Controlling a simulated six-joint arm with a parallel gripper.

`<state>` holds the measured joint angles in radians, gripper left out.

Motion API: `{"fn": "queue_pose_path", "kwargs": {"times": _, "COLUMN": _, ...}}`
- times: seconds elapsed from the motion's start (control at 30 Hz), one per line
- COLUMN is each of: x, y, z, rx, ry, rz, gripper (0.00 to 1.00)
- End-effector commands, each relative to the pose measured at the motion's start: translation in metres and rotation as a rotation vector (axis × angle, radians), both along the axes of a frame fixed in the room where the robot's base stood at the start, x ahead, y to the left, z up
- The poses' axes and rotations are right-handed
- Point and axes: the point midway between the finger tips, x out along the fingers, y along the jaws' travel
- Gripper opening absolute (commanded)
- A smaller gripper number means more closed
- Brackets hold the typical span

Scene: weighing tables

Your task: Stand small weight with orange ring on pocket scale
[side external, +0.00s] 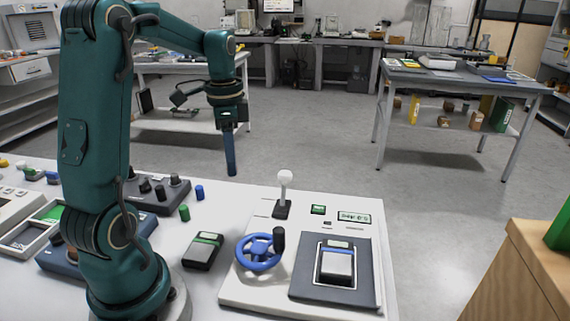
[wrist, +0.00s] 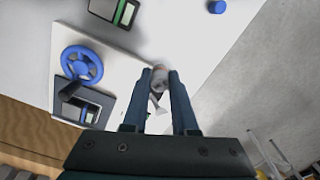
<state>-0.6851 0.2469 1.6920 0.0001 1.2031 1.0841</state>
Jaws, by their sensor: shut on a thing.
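My gripper (side external: 231,172) hangs over the far side of the white table, fingers pointing down. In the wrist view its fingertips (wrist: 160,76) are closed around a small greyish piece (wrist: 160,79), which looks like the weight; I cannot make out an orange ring. In the side view I cannot pick the piece out. A small dark, green-edged device (side external: 204,250), apparently the pocket scale, lies flat on the table, left of the blue wheel. It also shows at the top of the wrist view (wrist: 124,12). My gripper is well above it and apart from it.
A white panel (side external: 240,292) carries the blue handwheel (side external: 259,252), a white-knobbed lever (side external: 284,185) and a dark plate with a silver-topped device (side external: 337,263). Green (side external: 184,212) and blue (side external: 199,192) cylinders stand near the gripper. Dark knobs and trays lie left.

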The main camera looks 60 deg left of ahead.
Motion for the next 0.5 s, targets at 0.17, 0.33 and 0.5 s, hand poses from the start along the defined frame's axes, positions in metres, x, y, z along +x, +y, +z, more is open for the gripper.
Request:
{"fn": "queue_pose_path", "kwargs": {"times": 0.17, "x": 0.026, "y": -0.053, "z": 0.026, "rx": 0.004, "ry": -0.005, "rz": -0.556, "gripper": 0.00}}
{"fn": "queue_pose_path", "kwargs": {"times": 0.33, "x": 0.039, "y": -0.100, "z": 0.043, "rx": 0.003, "ry": -0.003, "rz": -0.910, "gripper": 0.00}}
{"fn": "queue_pose_path", "kwargs": {"times": 0.5, "x": 0.044, "y": -0.128, "z": 0.050, "rx": 0.000, "ry": 0.000, "rz": -1.029, "gripper": 0.00}}
